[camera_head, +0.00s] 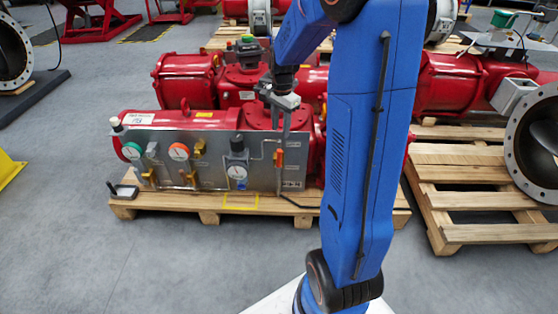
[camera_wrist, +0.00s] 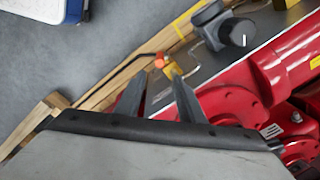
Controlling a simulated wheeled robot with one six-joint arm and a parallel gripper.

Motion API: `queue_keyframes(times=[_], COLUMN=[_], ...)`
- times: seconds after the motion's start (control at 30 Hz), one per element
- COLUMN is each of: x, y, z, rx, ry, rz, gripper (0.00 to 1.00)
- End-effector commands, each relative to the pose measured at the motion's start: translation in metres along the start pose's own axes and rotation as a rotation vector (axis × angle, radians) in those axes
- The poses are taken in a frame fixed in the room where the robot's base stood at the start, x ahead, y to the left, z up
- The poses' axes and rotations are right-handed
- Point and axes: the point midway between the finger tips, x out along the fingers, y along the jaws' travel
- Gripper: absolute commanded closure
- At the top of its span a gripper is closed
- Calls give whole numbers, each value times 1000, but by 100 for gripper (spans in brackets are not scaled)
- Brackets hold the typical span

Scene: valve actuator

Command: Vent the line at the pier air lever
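A red valve actuator (camera_head: 175,118) lies on a wooden pallet, with a grey instrument panel (camera_head: 210,170) on its front. A small orange lever (camera_head: 279,158) sits on a vertical pipe at the panel's right end; I take it for the pier air lever. In the wrist view the orange lever (camera_wrist: 161,61) shows just beyond the fingertips, near the middle. My gripper (camera_head: 275,112) points down above the lever, in front of the red body. In the wrist view its two fingers (camera_wrist: 156,78) are apart with nothing between them. No contact with the lever shows.
The panel carries dial gauges, brass valves (camera_head: 192,178) and a dark regulator (camera_head: 237,158); its knob (camera_wrist: 237,33) is close to the lever in the wrist view. A second pallet (camera_head: 470,190) stands right. Grey floor (camera_head: 60,240) is clear at the front left.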

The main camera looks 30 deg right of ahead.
Motion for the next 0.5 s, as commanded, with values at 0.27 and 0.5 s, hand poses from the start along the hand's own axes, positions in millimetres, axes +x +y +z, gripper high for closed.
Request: queue_keyframes(times=[0.27, 0.5], x=[43, 85], y=[1, 2], z=[1, 1], rx=[-2, -2], ry=[-2, -2], rz=[5, 4], gripper=[65, 65])
